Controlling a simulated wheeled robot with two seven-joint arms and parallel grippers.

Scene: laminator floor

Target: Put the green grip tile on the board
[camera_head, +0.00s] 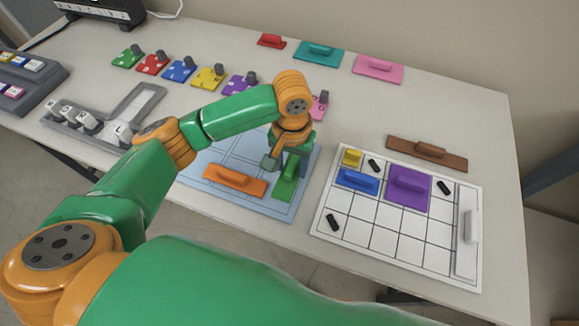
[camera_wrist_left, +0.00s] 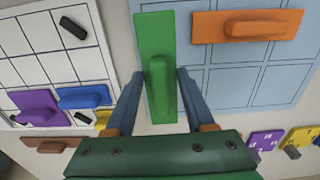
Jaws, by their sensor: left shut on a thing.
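The green grip tile (camera_head: 285,190) is a long flat piece with a raised grip, at the right side of the pale blue gridded mat (camera_head: 226,151). My left gripper (camera_head: 285,165) is over it from above. In the left wrist view, its fingers (camera_wrist_left: 157,88) are on both sides of the green tile's grip (camera_wrist_left: 158,80), shut on it. I cannot tell whether the tile touches the mat. The white gridded board (camera_head: 385,239) lies to the right, bearing a yellow tile (camera_head: 352,157), a blue tile (camera_head: 357,180), a purple tile (camera_head: 408,187) and a white tile (camera_head: 468,230). My right gripper is out of view.
An orange tile (camera_head: 234,181) lies on the mat, left of the green one. A brown tile (camera_head: 427,152) lies behind the board. Small black pieces (camera_head: 333,222) sit on the board. Red (camera_head: 271,41), teal (camera_head: 318,53) and pink (camera_head: 377,68) tiles lie at the back. Several board cells are bare.

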